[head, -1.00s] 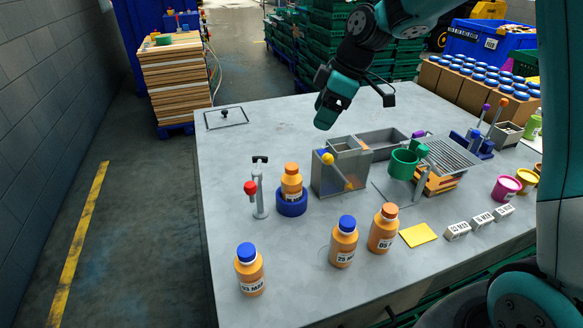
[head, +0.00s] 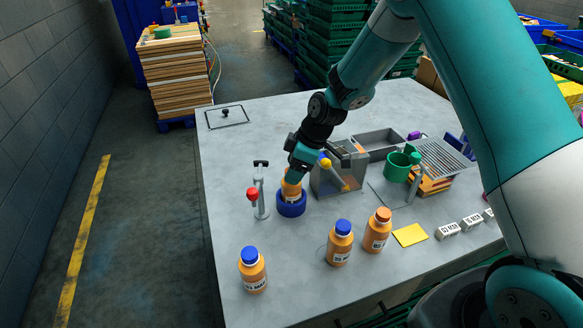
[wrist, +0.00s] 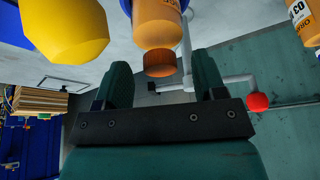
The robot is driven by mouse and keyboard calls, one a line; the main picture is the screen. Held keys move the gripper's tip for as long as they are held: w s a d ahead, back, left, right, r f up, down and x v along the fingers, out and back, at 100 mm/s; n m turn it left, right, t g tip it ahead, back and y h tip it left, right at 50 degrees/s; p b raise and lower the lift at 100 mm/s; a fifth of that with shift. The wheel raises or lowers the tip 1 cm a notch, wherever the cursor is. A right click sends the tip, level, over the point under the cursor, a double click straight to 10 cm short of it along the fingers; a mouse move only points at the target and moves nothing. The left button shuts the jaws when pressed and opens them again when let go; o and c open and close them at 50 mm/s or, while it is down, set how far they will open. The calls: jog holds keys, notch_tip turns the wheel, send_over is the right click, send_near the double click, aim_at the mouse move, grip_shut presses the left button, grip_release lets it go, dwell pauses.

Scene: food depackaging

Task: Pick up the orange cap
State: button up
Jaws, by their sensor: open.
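The orange cap (wrist: 160,62) sits on an orange bottle (wrist: 157,22) in the wrist view. That bottle (head: 292,197) stands upright in a blue ring holder (head: 291,209) in the head view, where my gripper hides its cap. My gripper (head: 292,179) is right at the bottle's top. In the wrist view my gripper (wrist: 162,66) is open, with one dark green finger on each side of the cap and gaps showing. How deep the cap lies between the fingers I cannot tell. Another orange-capped bottle (head: 377,230) stands at the front right.
Blue-capped bottles (head: 253,270) (head: 340,243) stand in front. A lever stand with a red knob (head: 253,194) is just left of the holder. A grey box (head: 324,182) with a yellow ball (head: 325,162) is close on the right.

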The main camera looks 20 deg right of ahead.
jog(key=c, duration=1)
notch_tip(320, 180, up, 20)
jog(key=b, duration=0.4)
